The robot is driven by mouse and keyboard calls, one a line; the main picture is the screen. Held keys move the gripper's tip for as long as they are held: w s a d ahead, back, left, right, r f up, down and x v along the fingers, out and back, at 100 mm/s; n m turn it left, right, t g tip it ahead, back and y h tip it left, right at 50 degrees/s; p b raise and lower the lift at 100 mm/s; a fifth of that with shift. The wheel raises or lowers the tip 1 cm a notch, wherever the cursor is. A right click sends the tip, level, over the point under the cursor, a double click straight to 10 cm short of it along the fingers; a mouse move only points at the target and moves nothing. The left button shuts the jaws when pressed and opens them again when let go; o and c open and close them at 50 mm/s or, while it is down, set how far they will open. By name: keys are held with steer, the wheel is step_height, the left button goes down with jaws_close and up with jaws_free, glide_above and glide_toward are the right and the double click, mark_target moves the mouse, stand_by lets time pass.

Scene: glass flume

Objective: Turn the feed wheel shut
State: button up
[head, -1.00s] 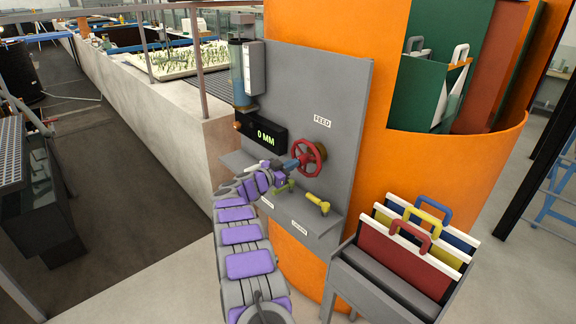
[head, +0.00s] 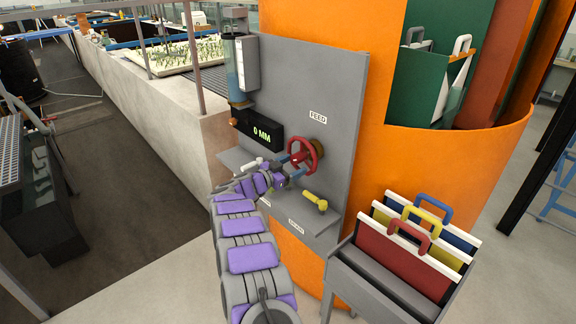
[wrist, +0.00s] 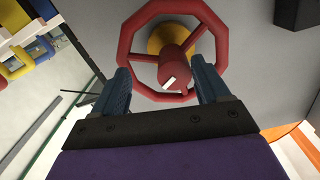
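The red feed wheel (head: 307,154) stands on the grey panel under the FEED label (head: 318,117). In the wrist view the wheel (wrist: 137,54) fills the upper middle, with a white mark on its red hub and a yellow part behind. My gripper (head: 293,166) is at the wheel's lower left in the head view. In the wrist view my gripper (wrist: 161,82) is open, its two blue fingers apart on either side of the hub, overlapping the lower rim. I cannot tell whether they touch it. The black display (head: 257,131) reads 0 MM.
A grey rack (head: 385,285) with coloured handled boards stands at lower right. The orange cylinder (head: 450,165) is behind the panel. Open floor lies at left.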

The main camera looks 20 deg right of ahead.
steer(key=p+v, duration=0.1)
steer(key=v, duration=1.6)
steer(key=shift+w+a, duration=0.25)
steer(key=shift+w, duration=0.15)
stand_by(0.3)
